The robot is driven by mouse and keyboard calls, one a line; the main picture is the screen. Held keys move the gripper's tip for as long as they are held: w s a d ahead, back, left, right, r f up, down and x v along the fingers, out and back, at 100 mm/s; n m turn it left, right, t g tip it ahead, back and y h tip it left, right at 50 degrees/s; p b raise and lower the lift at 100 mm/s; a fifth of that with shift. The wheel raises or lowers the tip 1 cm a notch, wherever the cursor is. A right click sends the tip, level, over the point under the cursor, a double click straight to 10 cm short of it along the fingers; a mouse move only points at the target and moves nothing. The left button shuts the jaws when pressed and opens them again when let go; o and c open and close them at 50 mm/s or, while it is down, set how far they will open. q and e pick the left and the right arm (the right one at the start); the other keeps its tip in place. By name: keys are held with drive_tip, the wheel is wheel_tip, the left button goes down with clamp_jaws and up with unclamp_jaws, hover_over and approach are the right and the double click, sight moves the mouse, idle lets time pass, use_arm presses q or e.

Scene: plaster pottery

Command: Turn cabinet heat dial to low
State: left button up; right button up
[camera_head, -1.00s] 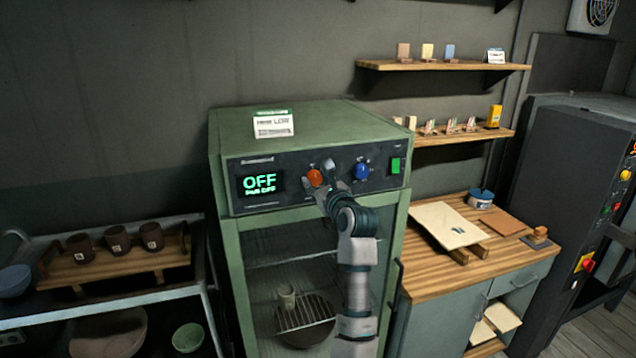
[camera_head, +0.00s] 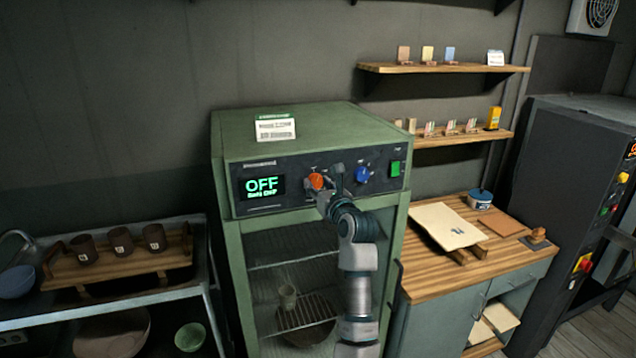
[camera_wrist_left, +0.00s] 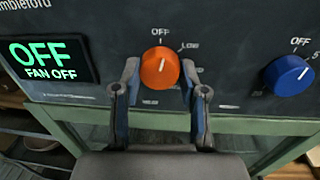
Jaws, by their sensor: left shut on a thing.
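The green cabinet (camera_head: 290,140) has a dark front panel with an orange dial (camera_head: 316,181), which is large in the left wrist view (camera_wrist_left: 160,68). "OFF" is printed above this dial and "LOW" to its upper right. The white mark on the dial points up, roughly at "OFF". The lit display (camera_head: 263,186) reads "OFF" and "FAN OFF". My left gripper (camera_head: 325,183) is at the panel, its fingers on either side of the orange dial and shut on it. The fingers partly cover the labels around the dial. My right gripper is not in view.
A blue dial (camera_head: 361,174) and a green switch (camera_head: 396,168) are right of the orange dial. The cabinet's glass door (camera_head: 290,250) is below the panel. A wooden worktop (camera_head: 480,262) stands at right, and a rack with dark mugs (camera_head: 120,242) at left.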

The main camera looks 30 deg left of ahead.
use_arm(q)
drive_tip(key=shift+r+m+p, duration=0.2)
drive_tip(key=shift+m+p, duration=0.4)
drive_tip(key=shift+m, duration=0.3)
drive_tip(key=shift+m+p, duration=0.35)
drive_tip(key=shift+m, duration=0.15)
drive_tip(key=shift+f+m+t+p, duration=0.1)
drive_tip(key=shift+m+t+p, duration=0.2)
drive_tip(key=shift+m+p, duration=1.65)
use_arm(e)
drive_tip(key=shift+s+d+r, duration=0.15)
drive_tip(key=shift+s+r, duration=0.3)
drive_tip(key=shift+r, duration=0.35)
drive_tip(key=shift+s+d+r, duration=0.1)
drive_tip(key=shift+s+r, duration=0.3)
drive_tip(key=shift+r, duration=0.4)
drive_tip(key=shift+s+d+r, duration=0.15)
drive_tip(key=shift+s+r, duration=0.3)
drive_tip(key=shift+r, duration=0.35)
use_arm(q)
drive_tip(key=shift+d+m, duration=0.1)
drive_tip(key=shift+m, duration=0.25)
drive_tip(key=o, duration=1.1)
drive_tip(key=shift+o, duration=0.2)
drive_tip(key=shift+d, duration=0.25)
drive_tip(key=v, duration=1.2)
drive_tip(key=shift+f, duration=0.2)
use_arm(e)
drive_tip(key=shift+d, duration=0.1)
